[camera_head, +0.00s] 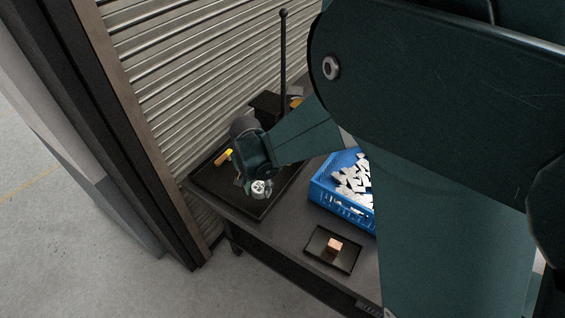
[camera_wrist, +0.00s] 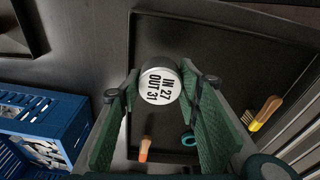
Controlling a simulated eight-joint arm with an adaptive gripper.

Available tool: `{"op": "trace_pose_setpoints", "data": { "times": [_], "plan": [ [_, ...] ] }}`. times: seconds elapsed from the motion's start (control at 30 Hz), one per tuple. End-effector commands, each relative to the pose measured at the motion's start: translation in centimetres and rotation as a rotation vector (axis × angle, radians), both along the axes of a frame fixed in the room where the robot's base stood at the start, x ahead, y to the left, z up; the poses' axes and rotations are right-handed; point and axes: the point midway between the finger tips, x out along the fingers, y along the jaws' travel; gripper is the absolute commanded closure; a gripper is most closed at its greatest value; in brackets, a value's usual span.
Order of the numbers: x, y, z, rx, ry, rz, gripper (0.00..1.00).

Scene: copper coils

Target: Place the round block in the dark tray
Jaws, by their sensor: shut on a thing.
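The round block (camera_head: 259,188) is a short silver cylinder. In the wrist view its white end face (camera_wrist: 160,86) reads "IN 27 OUT 31". My gripper (camera_head: 256,180) is shut on it, with one finger on each side in the wrist view (camera_wrist: 160,90). The block shows over the large dark tray (camera_head: 228,200), which also shows behind it in the wrist view (camera_wrist: 225,40). I cannot tell how high the block is above the tray floor. My gripper and arm hide part of the tray in the head view.
A blue crate (camera_head: 323,195) of white pieces stands right of the tray. A small dark tray (camera_head: 318,252) with a copper block (camera_head: 334,245) is nearer the front. A brush (camera_wrist: 264,112), an orange-tipped tool (camera_wrist: 145,148) and a teal ring (camera_wrist: 188,138) lie in the large tray.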

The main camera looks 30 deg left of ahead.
Motion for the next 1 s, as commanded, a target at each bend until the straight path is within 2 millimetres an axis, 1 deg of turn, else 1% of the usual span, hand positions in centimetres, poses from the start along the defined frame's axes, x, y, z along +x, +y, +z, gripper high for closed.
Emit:
{"op": "trace_pose_setpoints", "data": {
  "times": [0.1,0.47,0.57,0.8,0.9,1.0],
  "plan": [
    [0.0,0.0,-0.7,0.0,0.0,0.0,0.81],
    [0.0,0.0,-0.8,0.0,0.0,0.0,0.81],
    [0.0,0.0,-1.4,0.0,0.0,0.0,0.81],
    [0.0,0.0,-3.8,0.0,0.0,0.0,0.81],
    [0.0,0.0,-4.4,0.0,0.0,0.0,0.81],
    [0.0,0.0,-4.5,0.0,0.0,0.0,0.81]
  ]
}}
